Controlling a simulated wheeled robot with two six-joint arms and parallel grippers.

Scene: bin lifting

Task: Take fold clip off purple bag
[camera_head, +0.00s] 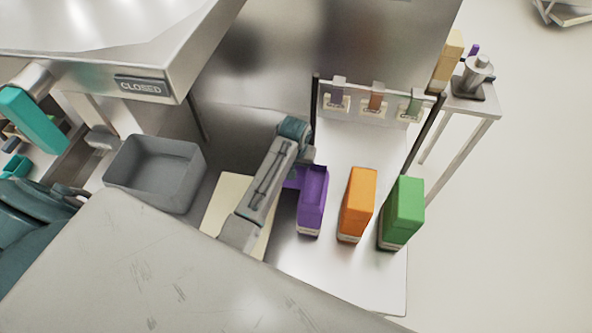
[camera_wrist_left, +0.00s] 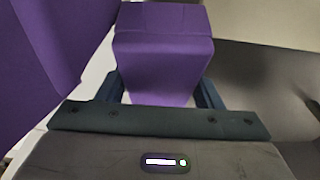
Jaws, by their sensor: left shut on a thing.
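The purple bag (camera_head: 313,200) stands upright on the light table, left of the orange bag. It fills the left side of the left wrist view (camera_wrist_left: 50,60). My left gripper (camera_head: 304,157) is at the bag's upper left side. In the left wrist view its dark fingers (camera_wrist_left: 160,95) are shut on a purple block-shaped piece, which I take to be the fold clip (camera_wrist_left: 163,58). In the head view a purple part (camera_head: 292,178) shows between my arm and the bag; I cannot tell whether it touches the bag.
An orange bag (camera_head: 358,205) and a green bag (camera_head: 404,212) stand to the right. A rack with several small tags (camera_head: 376,100) is behind them. A grey bin (camera_head: 153,170) is at the left. A metal surface (camera_head: 150,270) fills the front.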

